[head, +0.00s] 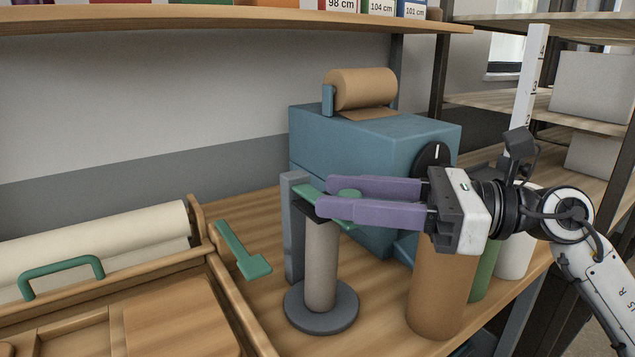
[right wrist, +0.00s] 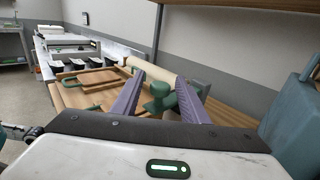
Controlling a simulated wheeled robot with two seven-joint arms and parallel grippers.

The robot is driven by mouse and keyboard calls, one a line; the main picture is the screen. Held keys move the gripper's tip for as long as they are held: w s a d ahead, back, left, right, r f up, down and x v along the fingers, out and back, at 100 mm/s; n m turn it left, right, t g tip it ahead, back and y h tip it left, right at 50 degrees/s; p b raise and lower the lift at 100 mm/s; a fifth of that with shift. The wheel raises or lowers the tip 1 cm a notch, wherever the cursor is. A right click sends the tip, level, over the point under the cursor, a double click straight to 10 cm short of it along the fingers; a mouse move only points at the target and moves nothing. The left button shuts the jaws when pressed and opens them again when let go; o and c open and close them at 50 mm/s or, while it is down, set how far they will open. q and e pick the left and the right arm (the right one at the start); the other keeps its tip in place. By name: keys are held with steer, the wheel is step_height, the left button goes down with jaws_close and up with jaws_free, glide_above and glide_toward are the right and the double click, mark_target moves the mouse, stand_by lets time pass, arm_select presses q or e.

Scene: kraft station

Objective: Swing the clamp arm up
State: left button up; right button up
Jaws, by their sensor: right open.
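The clamp arm (head: 306,193) is a green bar reaching from a grey upright post (head: 292,245) over the top of a pale grey roll (head: 321,268) on a round grey base (head: 322,311). It looks about level. Its green knob (head: 348,193) shows between my right gripper's purple fingers. My right gripper (head: 327,195) reaches in from the right, open, with one finger on each side of the knob. In the right wrist view the knob (right wrist: 157,92) stands between the spread fingers; contact cannot be told. My left gripper is not in view.
A blue box (head: 350,140) with a brown paper roll (head: 361,88) stands behind. A brown cylinder (head: 440,300) stands below my right gripper. A shelf (head: 230,17) runs above.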

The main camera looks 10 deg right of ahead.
mark_target(318, 220)
steer(key=shift+p+x, duration=0.35)
steer(key=shift+x, duration=1.55)
jaws_close()
